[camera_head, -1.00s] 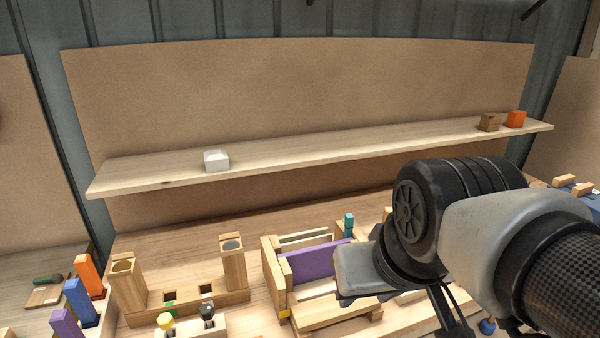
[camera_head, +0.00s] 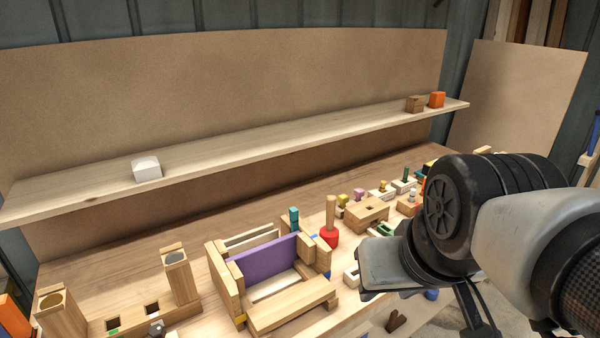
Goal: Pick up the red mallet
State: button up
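The red mallet (camera_head: 329,237) stands on the workbench with its red head down and its pale wooden handle upright. It is just right of the wooden frame with the purple panel and left of my arm's grey wrist part. My gripper (camera_head: 478,314) shows only as dark parts under the wrist, at the bottom edge right of the mallet. Its fingertips are cut off or hidden, so its opening cannot be seen. It is apart from the mallet.
The wooden frame with a purple panel (camera_head: 264,262) stands close left of the mallet. Several small wooden blocks with coloured pegs (camera_head: 367,213) lie behind and right of it. A long shelf (camera_head: 250,145) runs above the bench, holding a white block (camera_head: 147,169), a brown block (camera_head: 415,104) and an orange block (camera_head: 437,99).

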aim_at(329, 232)
jog(key=i+l, duration=0.1)
jog(key=l, duration=0.25)
jog(key=i+l+u, duration=0.1)
jog(key=l, duration=0.25)
jog(key=i+l, duration=0.15)
jog(key=l, duration=0.2)
jog(key=i+l, duration=0.1)
jog(key=l, duration=0.25)
jog(key=i+l+u, duration=0.1)
jog(key=l, duration=0.25)
jog(key=l+u, duration=0.1)
jog(key=u, duration=1.75)
